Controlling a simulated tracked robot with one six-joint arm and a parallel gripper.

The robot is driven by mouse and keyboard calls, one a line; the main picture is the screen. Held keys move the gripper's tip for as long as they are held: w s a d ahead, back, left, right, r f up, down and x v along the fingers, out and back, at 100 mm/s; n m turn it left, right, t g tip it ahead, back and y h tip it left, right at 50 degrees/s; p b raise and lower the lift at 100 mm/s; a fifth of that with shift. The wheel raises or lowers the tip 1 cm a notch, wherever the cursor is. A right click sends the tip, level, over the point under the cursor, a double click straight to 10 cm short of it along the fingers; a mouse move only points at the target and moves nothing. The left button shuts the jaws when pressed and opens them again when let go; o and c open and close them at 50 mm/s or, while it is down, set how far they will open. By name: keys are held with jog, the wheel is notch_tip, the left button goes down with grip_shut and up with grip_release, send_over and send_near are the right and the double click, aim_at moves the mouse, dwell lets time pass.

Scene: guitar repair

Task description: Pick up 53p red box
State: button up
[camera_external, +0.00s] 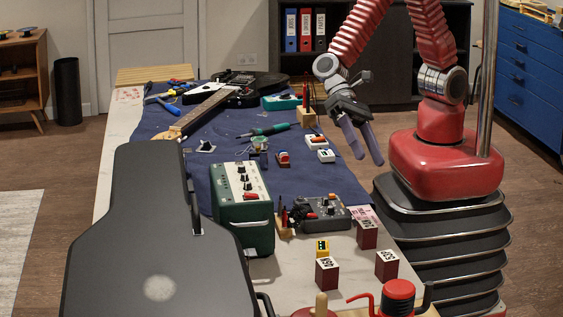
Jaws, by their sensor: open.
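Several small boxes stand on the near right part of the table, and three are dark red with white printed tops. One dark red box (327,277) is at the front left of the group, another box (387,270) is to its right, and a third box (367,239) is farther back. The print on their tops is too small to read surely, so I cannot tell which is 53p. My gripper (368,156) is open and empty, fingers pointing down. It hangs near the table's right edge, above and well behind the boxes.
A black guitar case (155,240) fills the near left. A green amplifier (242,210) and a grey device (321,213) stand left of and behind the boxes. A small yellow box (322,248) touches or nearly touches the front left red box. A red-topped container (399,295) stands in front.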

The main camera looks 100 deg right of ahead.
jog(key=a+f+m+y, duration=0.1)
jog(key=a+f+m, duration=0.2)
jog(key=a+f, duration=0.35)
jog(key=m+y, duration=0.2)
jog(key=m, duration=0.2)
send_near(387, 253)
jog(key=shift+s+a+t, duration=0.2)
jog(key=shift+a+t, duration=0.1)
jog(key=shift+a, duration=0.25)
jog(key=shift+h, duration=0.3)
jog(key=shift+x, duration=4.3)
jog(key=shift+a, duration=0.1)
jog(key=shift+x, duration=2.55)
jog(key=shift+c, duration=0.6)
